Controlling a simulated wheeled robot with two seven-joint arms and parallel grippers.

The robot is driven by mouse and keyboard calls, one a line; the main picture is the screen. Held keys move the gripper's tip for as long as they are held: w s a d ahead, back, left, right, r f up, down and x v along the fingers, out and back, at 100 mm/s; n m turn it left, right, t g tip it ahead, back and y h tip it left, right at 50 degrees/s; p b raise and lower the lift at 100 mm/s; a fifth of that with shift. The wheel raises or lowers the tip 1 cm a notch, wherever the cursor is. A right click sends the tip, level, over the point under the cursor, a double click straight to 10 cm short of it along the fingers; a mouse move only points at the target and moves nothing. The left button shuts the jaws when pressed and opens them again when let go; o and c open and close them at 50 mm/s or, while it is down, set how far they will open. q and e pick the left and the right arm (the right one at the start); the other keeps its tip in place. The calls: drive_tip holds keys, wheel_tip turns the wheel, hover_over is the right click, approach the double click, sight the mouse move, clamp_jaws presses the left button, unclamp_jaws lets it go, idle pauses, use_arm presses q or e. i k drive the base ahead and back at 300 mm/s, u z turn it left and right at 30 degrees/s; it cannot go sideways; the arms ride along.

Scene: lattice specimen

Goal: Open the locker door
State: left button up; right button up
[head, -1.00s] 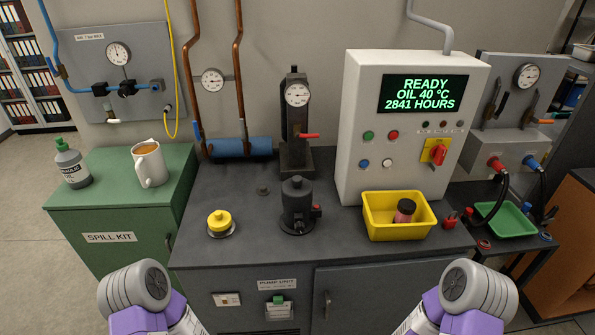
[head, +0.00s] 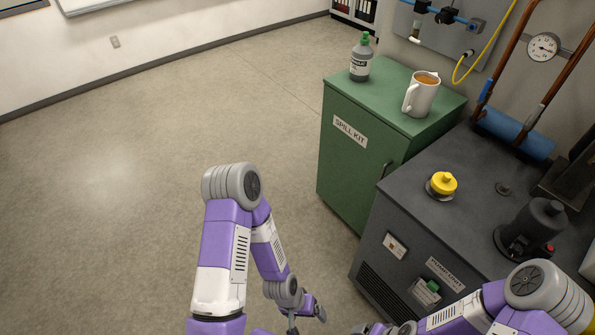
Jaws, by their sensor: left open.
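The green locker (head: 345,180) labelled SPILL KIT stands right of centre, on the floor. Its door looks shut, and a small upright handle (head: 386,170) sits near the door's right edge. My left gripper (head: 308,318) is open and empty at the bottom of the view, low in front of the locker and well apart from it. My right arm (head: 455,314) comes in from the lower right, and its gripper end is mostly cut off by the bottom edge, so its jaws cannot be made out.
A grey bottle (head: 361,60) with a green cap and a white mug (head: 421,95) of brown liquid stand on the locker's top. The dark pump unit (head: 420,225) stands close on the right, with a yellow knob (head: 442,185) on top. The floor (head: 130,190) on the left is clear.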

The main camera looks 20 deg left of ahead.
sight(358, 150)
drive_tip(key=u, duration=0.65)
drive_tip(key=k, duration=0.95)
drive_tip(key=z, duration=0.85)
drive_tip(key=i, duration=0.9)
drive_tip(key=u, duration=0.6)
drive_tip(key=i, duration=0.85)
drive_tip(key=u, duration=0.9)
